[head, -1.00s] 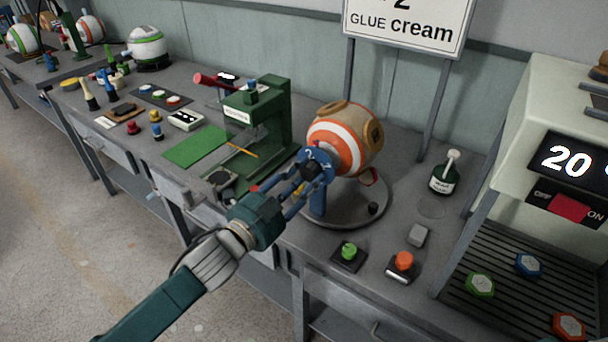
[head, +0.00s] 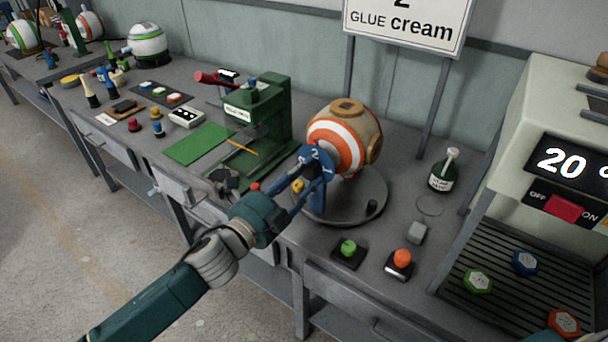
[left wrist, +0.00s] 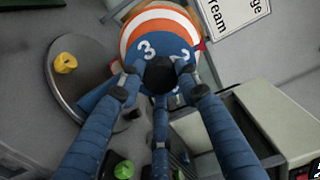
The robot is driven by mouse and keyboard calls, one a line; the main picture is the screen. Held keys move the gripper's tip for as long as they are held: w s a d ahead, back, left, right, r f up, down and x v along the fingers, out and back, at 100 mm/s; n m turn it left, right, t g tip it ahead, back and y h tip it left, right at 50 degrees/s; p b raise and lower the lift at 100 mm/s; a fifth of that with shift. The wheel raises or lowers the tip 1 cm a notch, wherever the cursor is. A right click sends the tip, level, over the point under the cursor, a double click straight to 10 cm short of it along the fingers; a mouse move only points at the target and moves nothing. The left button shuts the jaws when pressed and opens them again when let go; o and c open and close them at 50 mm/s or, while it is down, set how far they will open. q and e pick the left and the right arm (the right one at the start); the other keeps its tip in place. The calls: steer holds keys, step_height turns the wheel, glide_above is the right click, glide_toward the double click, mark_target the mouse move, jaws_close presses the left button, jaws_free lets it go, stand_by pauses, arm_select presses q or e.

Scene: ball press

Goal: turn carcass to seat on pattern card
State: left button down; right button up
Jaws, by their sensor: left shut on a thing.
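The carcass (head: 358,130) is a round ball with orange and white rings and tan patches, held on a stand above a round grey turntable base (head: 362,208). A blue numbered dial (head: 327,157) sits on its near side. The dial shows a 3 in the left wrist view (left wrist: 147,49). My left gripper (head: 309,180) is shut on the dark knob at the dial's centre, its blue fingers around it. The knob (left wrist: 160,76) is partly hidden by the fingers. I cannot tell which item is the pattern card.
A green press (head: 262,125) stands left of the ball. A green button (head: 348,249), an orange button (head: 401,260) and a glue bottle (head: 443,172) are to the right. A cream machine (head: 525,110) with hexagonal pieces fills the far right.

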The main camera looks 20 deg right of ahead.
arm_select(q)
steer(key=shift+w+a+f, duration=0.2)
steer(key=c, duration=1.2)
jaws_free()
steer(key=shift+r, duration=0.1)
steer(key=shift+s+a, duration=0.15)
steer(key=shift+s, duration=0.1)
steer(key=v, duration=1.1)
steer(key=shift+s+a, duration=0.1)
steer(key=shift+a, duration=0.15)
